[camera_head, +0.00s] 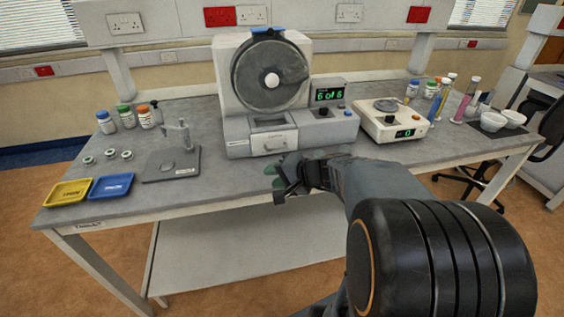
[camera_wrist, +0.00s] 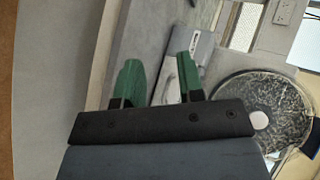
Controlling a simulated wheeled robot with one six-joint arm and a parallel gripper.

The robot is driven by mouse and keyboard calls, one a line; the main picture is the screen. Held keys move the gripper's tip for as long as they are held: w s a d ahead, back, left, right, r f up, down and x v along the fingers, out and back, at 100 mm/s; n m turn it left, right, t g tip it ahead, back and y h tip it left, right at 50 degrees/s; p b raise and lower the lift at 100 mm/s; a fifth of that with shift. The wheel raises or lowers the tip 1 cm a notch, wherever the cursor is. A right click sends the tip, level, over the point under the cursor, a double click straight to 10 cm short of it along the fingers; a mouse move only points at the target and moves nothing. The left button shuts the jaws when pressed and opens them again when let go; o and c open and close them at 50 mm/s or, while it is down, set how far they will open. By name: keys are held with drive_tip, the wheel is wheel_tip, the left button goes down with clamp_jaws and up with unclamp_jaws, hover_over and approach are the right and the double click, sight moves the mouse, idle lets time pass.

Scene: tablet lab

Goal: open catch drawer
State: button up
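The catch drawer (camera_head: 272,142) is at the foot of the grey drum machine (camera_head: 235,130) on the bench. It has a pale front with a small label and looks flush with the machine's body. My gripper (camera_head: 273,176) is just in front of and below the drawer, over the bench's front edge, apart from it. In the wrist view, the green fingers of my gripper (camera_wrist: 158,78) are spread with a gap between them. A pale part of the machine front (camera_wrist: 170,75) shows beyond that gap. Nothing is held. The drawer's inside is hidden.
The round drum (camera_head: 268,78) stands above the drawer, beside a "6 of 6" display (camera_head: 329,94). A balance (camera_head: 393,119) is to the right. A small stand (camera_head: 172,165), yellow tray (camera_head: 68,192) and blue tray (camera_head: 111,186) are to the left. The bench front (camera_head: 225,178) is clear.

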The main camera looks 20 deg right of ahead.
sight(282, 149)
drive_tip(key=w+d+f+m+t+h+b, duration=0.1)
drive_tip(key=w+d+f+m+t+h, duration=0.15)
drive_tip(key=d, duration=0.35)
drive_tip(key=w+d+f+m+t+h+b, duration=0.1)
drive_tip(key=d+m+t+b, duration=0.1)
drive_tip(key=d+m+t, duration=0.3)
drive_tip(key=w, duration=0.4)
drive_tip(key=w+f+g, duration=0.1)
drive_tip(key=w, duration=0.3)
drive_tip(key=w+a+f+n+g+p, duration=0.1)
drive_tip(key=w, duration=0.2)
drive_tip(key=shift+w+a+h, duration=0.1)
drive_tip(key=shift+w+h, duration=0.15)
drive_tip(key=shift+w, duration=0.15)
drive_tip(key=shift+x, duration=0.9)
clamp_jaws()
